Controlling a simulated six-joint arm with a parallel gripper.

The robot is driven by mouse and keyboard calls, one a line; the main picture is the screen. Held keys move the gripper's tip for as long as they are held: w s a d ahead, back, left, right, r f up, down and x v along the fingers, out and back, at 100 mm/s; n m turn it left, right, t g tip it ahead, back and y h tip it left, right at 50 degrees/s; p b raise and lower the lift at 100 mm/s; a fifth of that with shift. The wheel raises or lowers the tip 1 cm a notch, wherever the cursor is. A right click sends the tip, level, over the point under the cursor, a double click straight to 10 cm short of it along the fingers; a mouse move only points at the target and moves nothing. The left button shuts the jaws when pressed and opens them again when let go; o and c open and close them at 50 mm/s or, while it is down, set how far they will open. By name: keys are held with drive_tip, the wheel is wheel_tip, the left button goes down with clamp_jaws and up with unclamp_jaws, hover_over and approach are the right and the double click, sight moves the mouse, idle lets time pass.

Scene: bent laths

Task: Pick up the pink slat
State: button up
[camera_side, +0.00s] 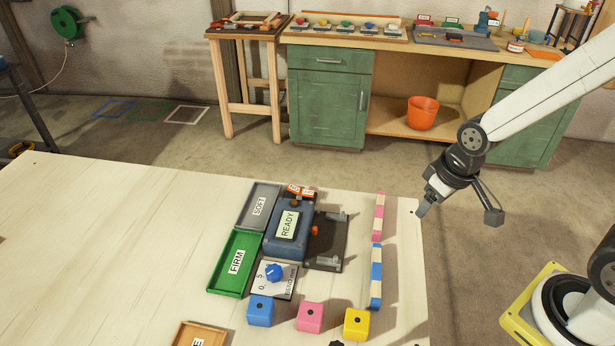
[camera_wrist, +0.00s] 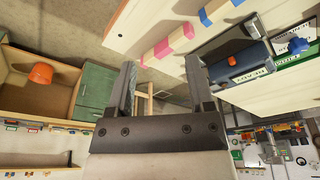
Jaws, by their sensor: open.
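The pink slat (camera_side: 379,217), banded pink and cream, lies near the right edge of the table. In the wrist view the pink slat (camera_wrist: 175,40) shows beyond my fingertips. My gripper (camera_side: 423,211) is to the right of the pink slat, by the table's right edge and apart from the slat. In the wrist view my gripper (camera_wrist: 159,62) has its two fingers spread with nothing between them. The blue slat (camera_side: 376,276), banded blue and cream, lies in line with the pink one, nearer the front.
Left of the slats stands a blue device marked READY (camera_side: 288,224) on a dark plate. A green FIRM tray (camera_side: 235,263), a grey SOFT tray (camera_side: 259,207) and a blue knob (camera_side: 273,272) are beside it. Blue, pink and yellow cubes (camera_side: 356,324) stand in front. The table's left part is clear.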

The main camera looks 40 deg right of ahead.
drive_tip(key=w+n, duration=0.3)
drive_tip(key=n, duration=0.4)
drive_tip(key=n+g, duration=0.3)
drive_tip(key=n, duration=1.6)
hover_over(379, 211)
wheel_tip(379, 211, down, 5)
drive_tip(key=shift+d+r, duration=0.1)
drive_tip(key=shift+d, duration=0.05)
drive_tip(key=shift+f, duration=1.3)
drive_tip(key=shift+f, duration=2.6)
